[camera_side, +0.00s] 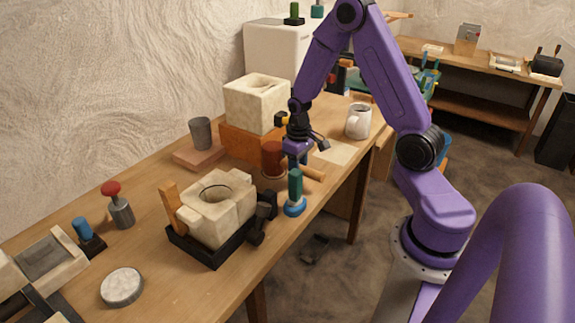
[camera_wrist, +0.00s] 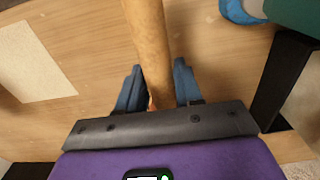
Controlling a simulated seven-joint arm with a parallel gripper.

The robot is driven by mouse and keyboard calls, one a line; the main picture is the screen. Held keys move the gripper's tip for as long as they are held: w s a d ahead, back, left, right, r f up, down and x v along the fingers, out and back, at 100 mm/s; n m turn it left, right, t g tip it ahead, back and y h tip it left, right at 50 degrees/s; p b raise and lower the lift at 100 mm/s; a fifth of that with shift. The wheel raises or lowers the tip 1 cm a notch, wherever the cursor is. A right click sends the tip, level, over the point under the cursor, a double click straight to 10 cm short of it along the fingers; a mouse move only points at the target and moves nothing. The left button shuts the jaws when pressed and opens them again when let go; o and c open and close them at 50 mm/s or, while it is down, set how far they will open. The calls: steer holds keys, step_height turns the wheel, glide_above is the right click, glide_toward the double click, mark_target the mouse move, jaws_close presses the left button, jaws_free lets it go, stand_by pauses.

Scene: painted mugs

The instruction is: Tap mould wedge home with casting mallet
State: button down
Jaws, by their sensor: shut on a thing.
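The casting mallet has a reddish-brown cylindrical head (camera_side: 272,158) and a pale wooden handle (camera_side: 312,173). My gripper (camera_side: 295,164) is behind the green tool in the side view. In the wrist view, its blue fingers (camera_wrist: 158,88) are shut on the mallet handle (camera_wrist: 146,40), one on each side. The mallet head is outside the wrist view. The cream plaster mould (camera_side: 212,212) sits in a black tray (camera_side: 210,255), left of my gripper. An upright orange-brown wooden wedge (camera_side: 172,207) stands at the mould's left side. I cannot tell whether the mallet touches the table.
A green-handled tool with a blue base (camera_side: 295,207) stands close to my gripper. A dark clamp (camera_side: 262,217) is at the mould's right. A plaster block (camera_side: 257,103) on an orange-brown base stands behind. A white mug (camera_side: 358,121) and pale sheet (camera_side: 338,152) lie to the right.

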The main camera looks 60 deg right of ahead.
steer(key=shift+r, duration=3.4)
steer(key=s+a+r, duration=0.2)
steer(key=s+r, duration=0.4)
steer(key=s, duration=0.1)
steer(key=s+a+r, duration=0.3)
steer(key=s+r, duration=0.3)
steer(key=s, duration=0.1)
steer(key=w+a+r+n, duration=0.3)
steer(key=w+a, duration=0.5)
steer(key=a, duration=0.4)
steer(key=w+a+r+n, duration=0.3)
steer(key=w+a, duration=0.6)
steer(key=a, duration=0.4)
steer(key=shift+a+r, duration=0.3)
steer(key=shift+r, duration=0.6)
steer(key=shift+f, duration=0.1)
